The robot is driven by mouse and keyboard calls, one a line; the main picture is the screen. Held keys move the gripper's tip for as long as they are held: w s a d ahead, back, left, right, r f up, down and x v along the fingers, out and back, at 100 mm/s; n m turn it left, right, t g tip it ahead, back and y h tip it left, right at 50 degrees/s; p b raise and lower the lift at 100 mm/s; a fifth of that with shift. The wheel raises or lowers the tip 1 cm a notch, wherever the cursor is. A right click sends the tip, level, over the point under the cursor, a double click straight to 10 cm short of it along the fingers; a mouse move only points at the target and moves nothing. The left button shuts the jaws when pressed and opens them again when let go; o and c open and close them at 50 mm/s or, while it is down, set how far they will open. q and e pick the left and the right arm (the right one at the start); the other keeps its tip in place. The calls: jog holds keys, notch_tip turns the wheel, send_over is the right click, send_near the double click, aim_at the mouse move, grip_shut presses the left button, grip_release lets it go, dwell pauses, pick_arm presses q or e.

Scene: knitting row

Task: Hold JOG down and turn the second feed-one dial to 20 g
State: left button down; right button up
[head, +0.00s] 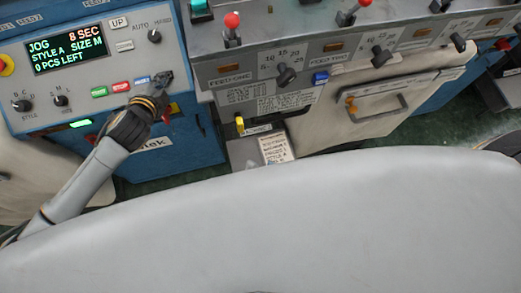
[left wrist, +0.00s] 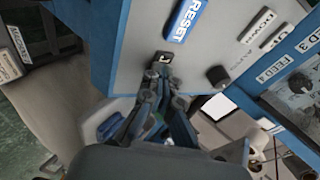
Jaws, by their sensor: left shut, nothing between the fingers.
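My left gripper (head: 165,80) is shut and empty at the right end of the button row on the blue control panel (head: 60,110). In the left wrist view its fingertips (left wrist: 160,70) are against or just beside a small black button (left wrist: 164,57); contact is unclear and its marking is unreadable. The panel display (head: 65,45) reads JOG, 8 SEC, STYLE A, SIZE M, 0 PCS LEFT. A black dial (head: 286,75) with a 10, 15, 20 scale sits beside the FEED ONE label (head: 231,78); its exact setting is unclear. My right gripper is not in view.
Another black dial (head: 381,57) follows the FEED TWO label (head: 327,57), with one more dial (head: 458,42) further right. A blue RESET button (left wrist: 187,18) is near my left fingers. Red-knobbed levers (head: 232,20) stand above the dials.

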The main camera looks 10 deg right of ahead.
pick_arm(q)
jog(key=shift+s+r+p, duration=0.4)
jog(key=shift+r+p, duration=0.25)
jog(key=shift+p, duration=0.1)
jog(key=s+r+p, duration=0.2)
jog(key=r+p, duration=0.1)
jog(key=p, duration=0.1)
jog(key=shift+s+r, duration=0.15)
jog(key=shift+s, duration=0.25)
jog(key=shift+s, duration=0.1)
jog(key=v, duration=1.2)
